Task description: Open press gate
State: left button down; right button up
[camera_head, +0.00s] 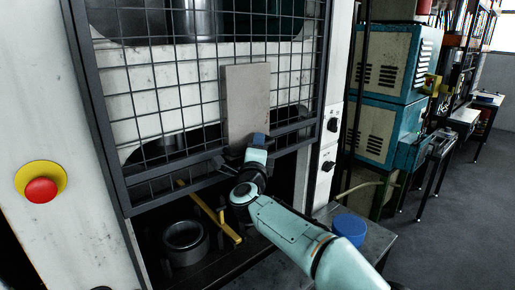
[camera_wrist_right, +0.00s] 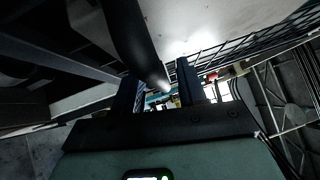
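The press gate (camera_head: 92,110) is a dark-framed wire mesh panel across the press front, with a flat grey plate (camera_head: 247,100) on its right half. Below its lower bar is a dark open gap. My right gripper (camera_head: 232,165) is at that lower bar, just under the grey plate. In the right wrist view its two fingers (camera_wrist_right: 160,92) stand apart, with a dark round bar (camera_wrist_right: 138,42) running down toward the space between them. I cannot tell whether the bar touches either finger. My left gripper is not in view.
A dark ring-shaped part (camera_head: 184,238) and a yellow bar (camera_head: 215,218) lie inside the press below the gate. A red stop button (camera_head: 41,190) is on the left panel. A blue cylinder (camera_head: 348,228) stands right of my arm. Teal cabinets (camera_head: 390,100) stand behind.

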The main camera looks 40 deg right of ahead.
jog(key=shift+s+a+f+b, duration=0.25)
jog(key=shift+s+a+b, duration=0.05)
jog(key=shift+s+a, duration=0.05)
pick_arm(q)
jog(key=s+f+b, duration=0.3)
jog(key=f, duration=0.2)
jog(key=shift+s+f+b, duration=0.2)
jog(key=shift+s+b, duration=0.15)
pick_arm(e)
jog(key=v, duration=1.2)
jog(key=shift+s+r, duration=0.15)
jog(key=shift+s, duration=0.05)
jog(key=shift+a, duration=0.1)
